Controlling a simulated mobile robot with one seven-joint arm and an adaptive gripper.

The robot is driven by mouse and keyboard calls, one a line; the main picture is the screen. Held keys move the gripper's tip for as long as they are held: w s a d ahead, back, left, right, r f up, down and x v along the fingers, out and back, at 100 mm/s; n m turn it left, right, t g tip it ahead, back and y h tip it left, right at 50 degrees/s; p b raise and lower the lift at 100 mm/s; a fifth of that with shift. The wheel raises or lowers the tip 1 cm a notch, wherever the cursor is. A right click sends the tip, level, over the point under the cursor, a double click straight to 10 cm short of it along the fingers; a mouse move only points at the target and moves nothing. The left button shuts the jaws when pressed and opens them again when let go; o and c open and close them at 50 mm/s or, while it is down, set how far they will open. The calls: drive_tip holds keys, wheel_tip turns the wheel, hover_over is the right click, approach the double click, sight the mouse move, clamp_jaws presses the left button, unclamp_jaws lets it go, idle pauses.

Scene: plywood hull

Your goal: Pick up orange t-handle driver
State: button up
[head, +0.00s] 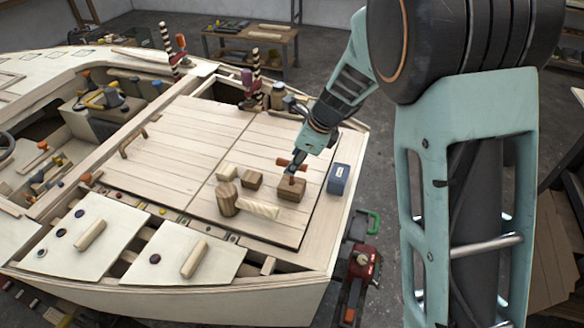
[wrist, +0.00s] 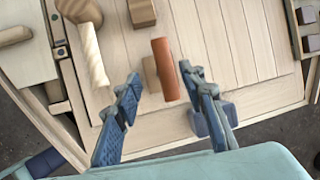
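The orange t-handle driver (head: 284,162) stands upright with its shaft down at a brown wooden block (head: 292,190) on the planked deck. In the wrist view its orange crossbar (wrist: 165,68) lies between the tips of my blue fingers, closer to the right one. My gripper (wrist: 159,84) is open, with a clear gap on the left side of the bar. In the head view my gripper (head: 293,168) comes down from the upper right right at the driver's handle and partly hides it. I cannot tell whether a finger touches the bar.
A wooden mallet (head: 228,199) with a pale handle lies left of the block. Smaller wooden blocks (head: 252,179) sit behind it. A blue box (head: 339,178) stands close on the right, near the deck edge.

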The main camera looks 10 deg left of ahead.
hover_over(292, 179)
drive_tip(key=a, duration=0.1)
drive_tip(key=f, duration=0.4)
drive_tip(key=shift+w+f, duration=0.1)
drive_tip(key=shift+w, duration=0.25)
